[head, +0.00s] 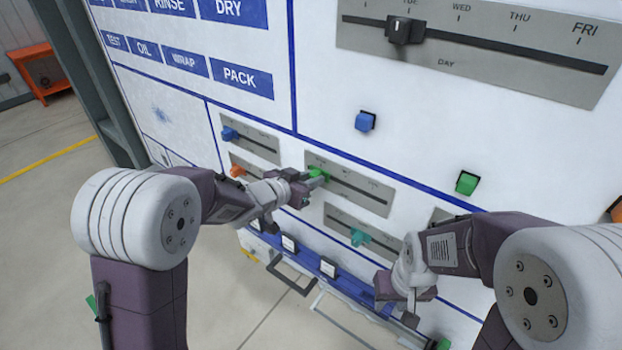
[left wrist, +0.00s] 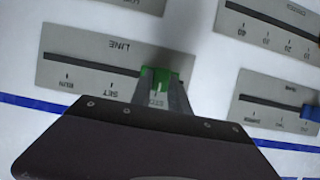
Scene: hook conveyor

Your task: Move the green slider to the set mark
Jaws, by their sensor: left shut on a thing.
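The green slider (head: 318,172) sits at the left end of its slot in a grey plate (head: 372,190) on the white panel. In the left wrist view the slider (left wrist: 163,72) shows upside down at the STOP end of the plate marked LINE (left wrist: 82,62). The SET mark (left wrist: 111,92) is in the middle and RUN is at the far end. My left gripper (head: 309,181) is shut on the green slider, with a finger on each side of it. My right gripper (head: 405,297) is low at the right, apart from the sliders; its fingers are unclear.
A blue slider (head: 229,133) and an orange slider (head: 238,170) are left of the green one. A teal slider (head: 359,237) is below it. A large black DAY slider (head: 405,31) is above. A drawer handle (head: 292,277) juts out below the panel.

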